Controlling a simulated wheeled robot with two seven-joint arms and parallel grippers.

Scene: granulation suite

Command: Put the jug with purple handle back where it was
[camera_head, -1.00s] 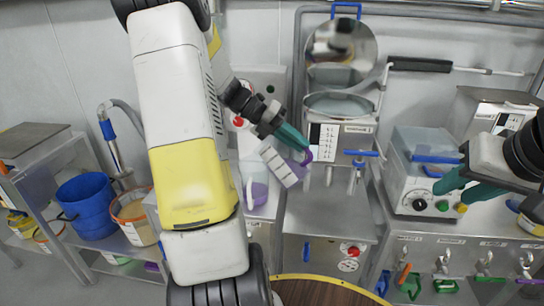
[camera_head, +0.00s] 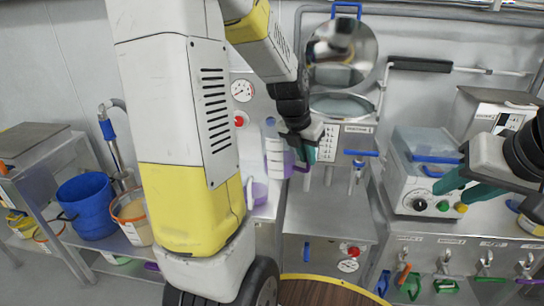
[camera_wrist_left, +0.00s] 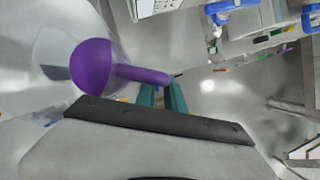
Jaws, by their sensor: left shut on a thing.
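The jug with the purple handle (camera_head: 277,158) hangs roughly upright from my left gripper (camera_head: 308,154), in front of the steel machine in the head view. My left gripper is shut on its purple handle (camera_wrist_left: 142,75); in the left wrist view the teal fingers (camera_wrist_left: 162,100) are at the handle's end and the pale jug body lies to the left. My right gripper (camera_head: 464,186) is open and empty at the right, in front of the clear-lidded unit.
A second pale jug with purple (camera_head: 259,192) stands below and left of the held jug, partly hidden by my left arm. The steel bench (camera_head: 325,215) is clear in front of the machine. A blue bucket (camera_head: 86,205) stands on the left shelf.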

